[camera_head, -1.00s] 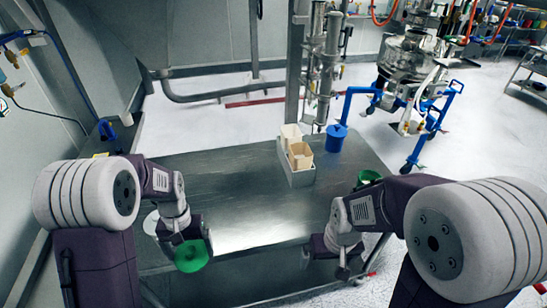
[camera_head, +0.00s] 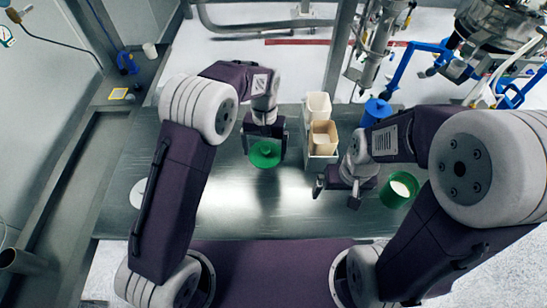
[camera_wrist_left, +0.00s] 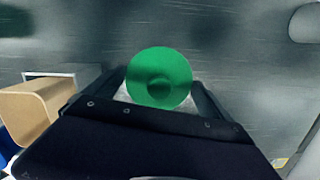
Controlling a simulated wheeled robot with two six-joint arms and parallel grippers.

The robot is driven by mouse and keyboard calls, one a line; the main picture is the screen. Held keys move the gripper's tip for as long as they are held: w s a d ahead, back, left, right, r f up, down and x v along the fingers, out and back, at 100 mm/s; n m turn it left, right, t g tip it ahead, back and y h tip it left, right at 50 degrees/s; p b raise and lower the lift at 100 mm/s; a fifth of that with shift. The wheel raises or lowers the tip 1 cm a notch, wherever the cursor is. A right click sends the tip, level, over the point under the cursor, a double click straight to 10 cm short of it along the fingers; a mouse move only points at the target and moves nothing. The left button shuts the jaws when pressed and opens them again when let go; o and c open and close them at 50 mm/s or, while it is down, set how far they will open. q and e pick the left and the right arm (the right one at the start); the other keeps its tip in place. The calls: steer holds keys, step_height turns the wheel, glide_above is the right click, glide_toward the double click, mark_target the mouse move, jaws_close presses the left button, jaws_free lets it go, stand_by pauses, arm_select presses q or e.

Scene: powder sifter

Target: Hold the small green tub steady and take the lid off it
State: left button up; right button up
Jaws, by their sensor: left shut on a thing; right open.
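The small green tub (camera_head: 264,154) shows from above as a round green top with a raised knob in its middle. My left gripper (camera_head: 265,147) is shut on it, above the steel table left of the beige containers. In the left wrist view the green top (camera_wrist_left: 159,78) covers the space between my left gripper's (camera_wrist_left: 160,97) fingers; what is beneath it is mostly hidden. My right gripper (camera_head: 336,193) is open and empty, to the right of the tub and nearer the table's front, well apart from it.
A grey tray (camera_head: 322,163) with two beige containers (camera_head: 323,135) stands between my grippers, towards the back. An open green container (camera_head: 397,191) with white contents is close to my right gripper. A white disc (camera_head: 138,192) lies at left.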

arm_select(q)
glide_above(265, 174)
steer(key=f, duration=0.6)
steer(key=shift+w+d+p, duration=0.1)
steer(key=shift+w+p, duration=0.2)
steer(key=shift+p, duration=0.1)
step_height(265, 174, down, 4)
steer(key=shift+r+p, duration=0.25)
steer(key=shift+p, duration=0.05)
steer(key=shift+f, duration=0.25)
steer(key=o, duration=1.2)
steer(key=shift+r, duration=0.25)
steer(key=shift+w+r, duration=0.15)
steer(key=shift+r, duration=0.2)
steer(key=r, duration=0.3)
steer(key=r+b, duration=0.1)
steer(key=r, duration=0.3)
steer(key=w+r, duration=0.1)
steer(key=r, duration=0.3)
steer(key=shift+d+b, duration=0.1)
steer(key=shift+b, duration=0.3)
